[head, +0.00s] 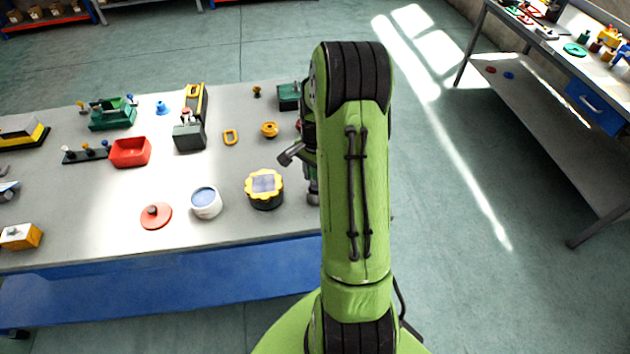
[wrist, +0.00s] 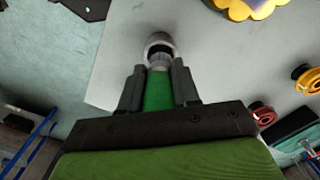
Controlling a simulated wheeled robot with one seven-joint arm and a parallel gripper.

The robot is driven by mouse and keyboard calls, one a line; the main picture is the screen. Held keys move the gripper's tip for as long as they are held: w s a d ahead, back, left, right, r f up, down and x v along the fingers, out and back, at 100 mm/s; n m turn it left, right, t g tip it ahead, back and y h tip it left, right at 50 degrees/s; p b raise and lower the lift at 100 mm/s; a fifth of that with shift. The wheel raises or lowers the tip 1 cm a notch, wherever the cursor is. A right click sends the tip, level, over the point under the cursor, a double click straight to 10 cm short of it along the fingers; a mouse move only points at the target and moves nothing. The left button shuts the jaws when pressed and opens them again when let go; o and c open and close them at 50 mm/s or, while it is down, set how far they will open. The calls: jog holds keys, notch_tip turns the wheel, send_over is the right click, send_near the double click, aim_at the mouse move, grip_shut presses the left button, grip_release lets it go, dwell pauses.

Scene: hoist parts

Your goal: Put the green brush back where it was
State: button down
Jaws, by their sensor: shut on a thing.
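In the wrist view, the green brush (wrist: 158,90) is between the two dark fingers of my gripper (wrist: 157,82). Its green body lies along the fingers, and a grey rounded end points away from my palm, over the grey table (wrist: 215,75). My gripper is shut on it. I cannot tell from this view whether the grey end touches the table. In the head view, my green arm hides most of the gripper and brush, at the table's right end.
A dark round part with a yellow scalloped rim (head: 264,188) stands just left of my gripper. Open floor lies right of the table.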

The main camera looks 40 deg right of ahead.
jog(key=shift+a+f+b, duration=0.1)
jog(key=shift+f+b, duration=0.5)
jog(key=shift+f, duration=1.15)
jog(key=c, duration=0.8)
grip_release()
jog(key=shift+r, duration=0.1)
jog(key=r+p, duration=0.2)
jog(key=r, duration=1.1)
jog(key=shift+d+p, duration=0.2)
jog(key=shift+p, duration=0.2)
jog(key=a+r+n+t+h, duration=0.1)
jog(key=a+r+n, duration=0.3)
jog(key=a+r, duration=0.35)
jog(key=s+a+r+n+t, duration=0.1)
jog(key=s+a+n, duration=0.3)
jog(key=s+a, duration=0.1)
jog(key=s+a+r+n+t, duration=0.2)
jog(key=s+a+n, duration=0.2)
jog(key=s+a, duration=0.1)
jog(key=s+a+r+n+t, duration=0.1)
jog(key=s+a+r+n, duration=0.1)
jog(key=s+a+n, duration=0.2)
jog(key=shift+s+a+r+n+t+y, duration=0.2)
jog(key=shift+s+a+n+t+y, duration=0.15)
jog(key=shift+s+a, duration=0.5)
